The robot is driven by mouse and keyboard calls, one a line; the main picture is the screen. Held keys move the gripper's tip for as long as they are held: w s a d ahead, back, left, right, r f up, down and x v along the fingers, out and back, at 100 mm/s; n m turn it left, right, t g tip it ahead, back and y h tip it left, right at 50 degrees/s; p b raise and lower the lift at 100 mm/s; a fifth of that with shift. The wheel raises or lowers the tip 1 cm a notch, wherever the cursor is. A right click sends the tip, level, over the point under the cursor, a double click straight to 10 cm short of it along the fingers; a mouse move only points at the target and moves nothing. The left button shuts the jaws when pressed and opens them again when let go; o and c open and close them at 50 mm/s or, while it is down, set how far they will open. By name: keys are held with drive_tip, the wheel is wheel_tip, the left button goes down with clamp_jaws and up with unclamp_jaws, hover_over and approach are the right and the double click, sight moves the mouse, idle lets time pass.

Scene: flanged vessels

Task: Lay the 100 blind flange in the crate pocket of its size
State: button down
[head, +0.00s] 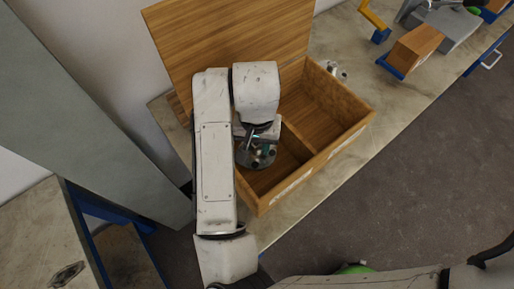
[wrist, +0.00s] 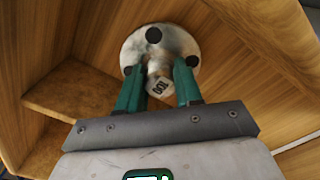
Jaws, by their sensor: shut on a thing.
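The 100 blind flange (head: 262,160) is a round grey metal disc with dark bolt holes. It is in the near left pocket of the wooden crate (head: 330,151); I cannot tell whether it touches the floor. My gripper (wrist: 158,72) has teal fingers and is shut on the flange's raised middle part. My gripper also shows in the head view (head: 256,145), partly hidden by my arm.
A wooden divider (head: 294,144) separates this pocket from the empty-looking far right one. The crate's lid (head: 215,35) stands open behind it. A small metal item (head: 336,70) lies beside the crate. A brown box (head: 414,49) stands farther along the bench.

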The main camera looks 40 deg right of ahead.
sight(257, 151)
drive_tip(key=shift+f, duration=1.45)
drive_tip(key=shift+f, duration=0.15)
drive_tip(key=c, duration=0.8)
unclamp_jaws()
drive_tip(key=shift+o, duration=0.2)
wheel_tip(257, 151, up, 12)
drive_tip(key=shift+r+p, duration=0.15)
drive_tip(key=shift+p, duration=0.45)
